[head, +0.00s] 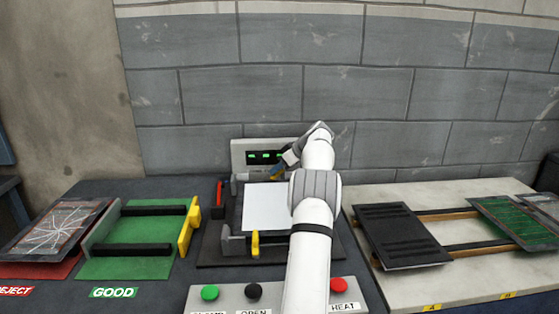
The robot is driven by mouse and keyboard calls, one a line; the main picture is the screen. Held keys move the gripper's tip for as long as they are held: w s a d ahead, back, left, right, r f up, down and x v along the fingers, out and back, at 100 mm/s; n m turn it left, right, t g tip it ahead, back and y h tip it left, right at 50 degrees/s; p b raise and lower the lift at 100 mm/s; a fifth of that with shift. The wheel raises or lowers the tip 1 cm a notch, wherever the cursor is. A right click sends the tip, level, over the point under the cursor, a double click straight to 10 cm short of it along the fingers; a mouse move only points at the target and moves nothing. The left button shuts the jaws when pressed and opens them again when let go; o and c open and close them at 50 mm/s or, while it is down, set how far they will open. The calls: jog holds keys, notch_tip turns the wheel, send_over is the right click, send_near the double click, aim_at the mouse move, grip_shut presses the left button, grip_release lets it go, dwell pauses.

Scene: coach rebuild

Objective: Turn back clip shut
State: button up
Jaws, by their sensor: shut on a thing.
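The press fixture (232,222) stands in the middle of the bench with a white flat panel (268,208) lying in it. My gripper (277,172) is at the fixture's back edge, pointing down and left. It is shut on the back clip (275,178), of which only a small yellow part shows by the fingertips. The clip's exact angle is hidden by the gripper and the small scale. A yellow front clip (255,244) stands at the fixture's front edge, apart from my gripper.
A red upright handle (219,194) stands left of the fixture. A grey display box (246,150) with green lights is behind. A button panel (232,296) is in front. The green GOOD rack (140,268) is left; dark panels on rails (400,238) are right.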

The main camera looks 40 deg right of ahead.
jog(key=shift+d+r+n+g+y+p, duration=0.15)
jog(key=shift+n+y+p, duration=0.45)
jog(key=shift+p, duration=1.15)
jog(key=shift+r+n+g+y+p, duration=0.35)
jog(key=shift+n+p, duration=0.35)
jog(key=shift+p, duration=1.05)
jog(key=p, duration=0.1)
jog(key=n+p, duration=0.1)
jog(key=p, duration=0.1)
jog(key=shift+w+f+y, duration=0.1)
jog(key=shift+f+y, duration=0.15)
jog(key=shift+y, duration=0.1)
jog(key=shift+f+n+g+p, duration=0.2)
jog(key=shift+n+g+p, duration=0.15)
jog(key=shift+p, duration=0.6)
jog(key=o, duration=1)
jog(key=shift+d, duration=0.1)
jog(key=p+v, duration=0.3)
jog(key=v, duration=0.4)
jog(key=shift+r+p, duration=0.15)
jog(key=shift+p, duration=0.15)
jog(key=shift+s+d, duration=0.1)
jog(key=shift+s, duration=0.2)
